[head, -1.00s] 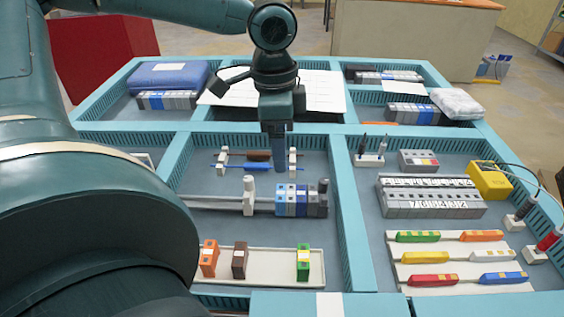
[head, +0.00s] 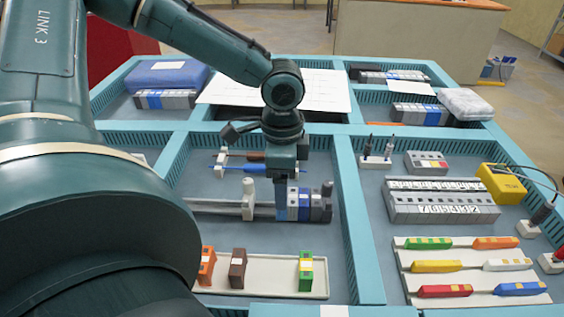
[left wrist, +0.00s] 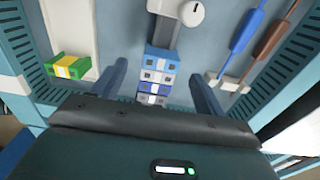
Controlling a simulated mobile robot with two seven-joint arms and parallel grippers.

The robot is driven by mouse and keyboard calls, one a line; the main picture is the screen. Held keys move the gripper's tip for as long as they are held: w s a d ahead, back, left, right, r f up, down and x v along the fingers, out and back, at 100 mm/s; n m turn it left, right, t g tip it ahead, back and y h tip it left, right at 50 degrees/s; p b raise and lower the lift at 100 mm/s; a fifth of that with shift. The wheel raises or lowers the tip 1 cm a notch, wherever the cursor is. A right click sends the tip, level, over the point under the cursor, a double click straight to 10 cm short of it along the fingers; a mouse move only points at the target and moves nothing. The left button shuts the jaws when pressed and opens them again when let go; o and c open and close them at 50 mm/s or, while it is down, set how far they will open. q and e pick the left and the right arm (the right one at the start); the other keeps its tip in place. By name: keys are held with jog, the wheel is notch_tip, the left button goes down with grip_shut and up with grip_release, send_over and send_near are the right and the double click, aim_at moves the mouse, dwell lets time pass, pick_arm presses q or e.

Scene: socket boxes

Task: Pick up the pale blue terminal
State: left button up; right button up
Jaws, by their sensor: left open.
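The pale blue terminal (head: 281,213) is at the left end of a short row of blue and grey terminals on a rail, partly hidden behind my left gripper in the head view. In the left wrist view the pale blue terminal (left wrist: 161,63) is at the top of the row, near the white end stop (left wrist: 189,13). My left gripper (left wrist: 158,73) is open, with one finger on each side of the row. In the head view my left gripper (head: 282,190) is low over the left end of the row. I cannot tell whether its fingers touch anything. My right gripper is not in view.
A white tray (head: 270,289) in front holds orange, brown and green terminals. Blue and brown screwdriver-like tools (head: 240,168) lie behind the rail. Teal dividers (head: 357,235) wall the compartment. Grey blocks (head: 440,207) and coloured pieces are to the right.

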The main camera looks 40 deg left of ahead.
pick_arm(q)
jog(key=shift+f, duration=1.6)
jog(key=shift+c, duration=0.2)
jog(key=c, duration=1.1)
jog(key=shift+r, duration=0.1)
jog(key=shift+c, duration=0.2)
